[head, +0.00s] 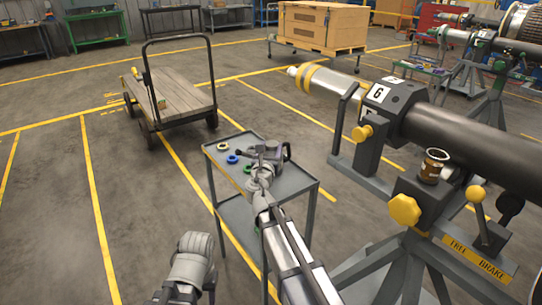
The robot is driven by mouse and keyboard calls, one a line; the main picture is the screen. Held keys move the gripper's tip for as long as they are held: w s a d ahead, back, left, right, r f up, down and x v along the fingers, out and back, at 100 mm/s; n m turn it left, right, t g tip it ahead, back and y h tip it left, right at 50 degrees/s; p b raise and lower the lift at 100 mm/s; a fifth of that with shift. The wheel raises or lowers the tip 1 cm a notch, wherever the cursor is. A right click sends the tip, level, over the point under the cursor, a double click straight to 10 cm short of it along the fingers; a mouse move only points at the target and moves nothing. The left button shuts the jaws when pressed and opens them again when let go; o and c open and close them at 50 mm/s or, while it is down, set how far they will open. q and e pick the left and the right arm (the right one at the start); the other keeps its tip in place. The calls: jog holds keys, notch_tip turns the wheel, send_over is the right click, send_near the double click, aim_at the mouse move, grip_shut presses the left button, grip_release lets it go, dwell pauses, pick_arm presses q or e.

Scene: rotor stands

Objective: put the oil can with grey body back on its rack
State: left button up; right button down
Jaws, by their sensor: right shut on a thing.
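My right gripper (262,163) is over the top tray of the grey trolley (298,184), its arm rising from the bottom of the head view. It is shut on a small dark grey thing with a curved handle, which looks like the oil can with grey body (284,151). The gripper hides part of the can. I cannot tell whether the can touches the tray. My left arm shows at the bottom, left of the right arm, but its jaws cannot be made out. I cannot make out the rack.
Several coloured rings, one of them blue (232,159), lie on the tray's left side. A rotor stand (400,185) with a long dark shaft and a brass cup (434,166) fills the right. A wooden flat cart (172,92) stands behind left. The left floor is clear.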

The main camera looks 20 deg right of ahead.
jog(key=shift+f, duration=0.15)
jog(key=shift+f, duration=0.2)
jog(key=shift+c, duration=1)
grip_release()
jog(key=shift+r, duration=0.1)
jog(key=shift+r, duration=0.15)
jog(key=v, duration=1.2)
